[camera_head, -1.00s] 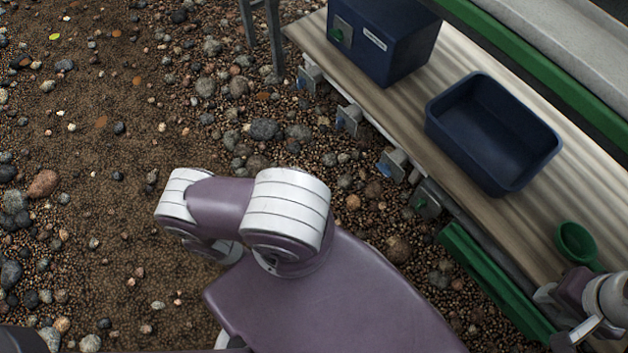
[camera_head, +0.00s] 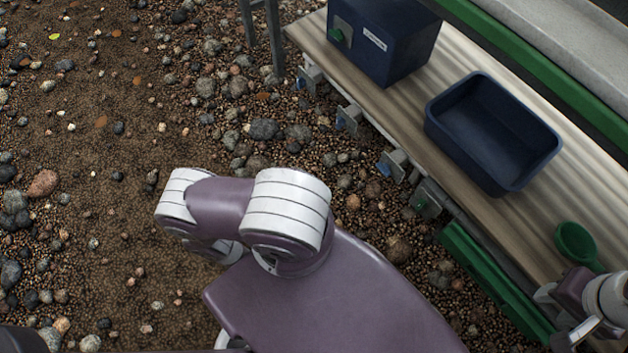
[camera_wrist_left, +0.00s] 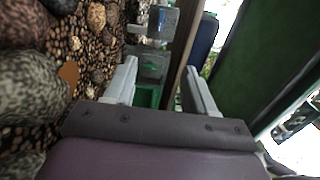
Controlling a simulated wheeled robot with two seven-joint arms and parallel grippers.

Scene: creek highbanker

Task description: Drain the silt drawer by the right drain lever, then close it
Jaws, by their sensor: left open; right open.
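A row of small grey fittings runs along the bench's near edge in the head view. Several carry blue knobs, like this one (camera_head: 385,168); the lowest has a green knob (camera_head: 421,206). I cannot tell which is the right drain lever or identify the silt drawer for certain. A long green channel (camera_head: 490,285) lies below the fittings. My left gripper (camera_wrist_left: 160,72) is open in the left wrist view, with a green part (camera_wrist_left: 148,96) and a grey fitting (camera_wrist_left: 152,64) showing between its fingers; contact is unclear. My right gripper (camera_head: 578,334) is open at the lower right, partly cut off.
A dark blue box (camera_head: 400,55) with a label and green knob stands on the corrugated bench (camera_head: 415,95). An open dark blue tub (camera_head: 490,135) and a green scoop (camera_head: 575,243) lie farther right. Stony ground (camera_head: 95,180) spreads clear to the left.

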